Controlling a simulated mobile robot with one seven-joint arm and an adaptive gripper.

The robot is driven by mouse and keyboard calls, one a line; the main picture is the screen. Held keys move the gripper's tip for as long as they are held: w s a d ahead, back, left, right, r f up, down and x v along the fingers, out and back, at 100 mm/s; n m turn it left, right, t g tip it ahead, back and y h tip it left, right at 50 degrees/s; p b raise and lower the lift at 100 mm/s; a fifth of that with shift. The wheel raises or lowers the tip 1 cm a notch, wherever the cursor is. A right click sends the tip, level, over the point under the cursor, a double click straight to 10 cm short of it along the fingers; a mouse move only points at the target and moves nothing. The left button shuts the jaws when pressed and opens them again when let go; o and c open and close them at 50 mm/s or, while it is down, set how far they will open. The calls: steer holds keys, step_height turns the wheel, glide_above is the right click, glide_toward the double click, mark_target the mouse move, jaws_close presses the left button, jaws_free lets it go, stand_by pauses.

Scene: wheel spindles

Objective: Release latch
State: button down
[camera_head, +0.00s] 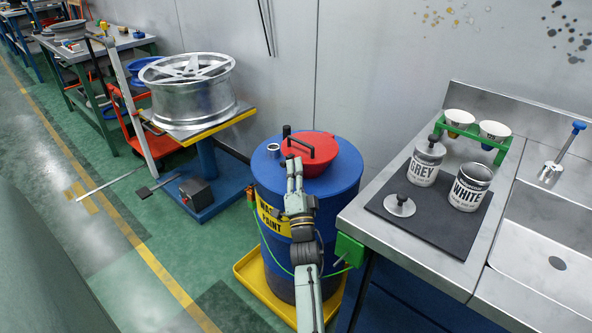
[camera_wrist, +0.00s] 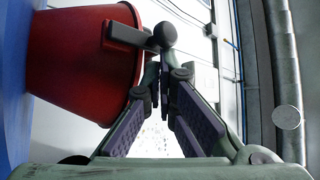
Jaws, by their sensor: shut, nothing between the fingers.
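The latch is likely the black bar handle (camera_head: 300,144) with a round end on the red lid (camera_head: 322,152) of the blue drum (camera_head: 335,190). In the wrist view a dark bar (camera_wrist: 128,37) projects from the red body (camera_wrist: 75,65) and ends in a dark round knob (camera_wrist: 165,35). My gripper (camera_head: 294,162) is over the drum's top at the lid's left side. Its fingers are together and empty in the wrist view (camera_wrist: 163,78). The knob shows just past the fingertips; I cannot tell whether they touch it.
A small metal cup (camera_head: 273,150) sits on the drum top left of the lid. The drum stands in a yellow tray (camera_head: 250,275). A steel bench (camera_head: 410,255) with GREY and WHITE cans is close on the right. A wheel rim (camera_head: 190,95) on a stand is at the left.

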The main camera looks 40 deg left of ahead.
steer(key=shift+s+f+n+g+y+b, duration=0.15)
steer(key=shift+n+g+y+b, duration=0.05)
steer(key=shift+n+y+b, duration=0.5)
steer(key=shift+s+f+n+g+y+b, duration=0.1)
steer(key=shift+n+g+y+b, duration=0.1)
steer(key=shift+n+y+b, duration=0.45)
steer(key=n+g+y+b, duration=0.1)
steer(key=n+b, duration=0.1)
steer(key=n+g+y+b, duration=0.1)
steer(key=n+y+b, duration=0.1)
steer(key=b, duration=0.1)
steer(key=s+f+n+g+y+b, duration=0.1)
steer(key=n+g+b, duration=0.1)
steer(key=b, duration=0.1)
steer(key=shift+s+f+n, duration=0.1)
steer(key=shift+n, duration=0.15)
steer(key=n+g+y+b, duration=0.1)
steer(key=n, duration=0.1)
steer(key=n+g+y+b, duration=0.1)
steer(key=shift+s+f+n+g, duration=0.2)
steer(key=shift+n+g, duration=0.2)
steer(key=shift+s+f+b, duration=0.1)
steer(key=shift+f+b, duration=0.1)
steer(key=shift+b, duration=0.35)
steer(key=shift+r, duration=0.15)
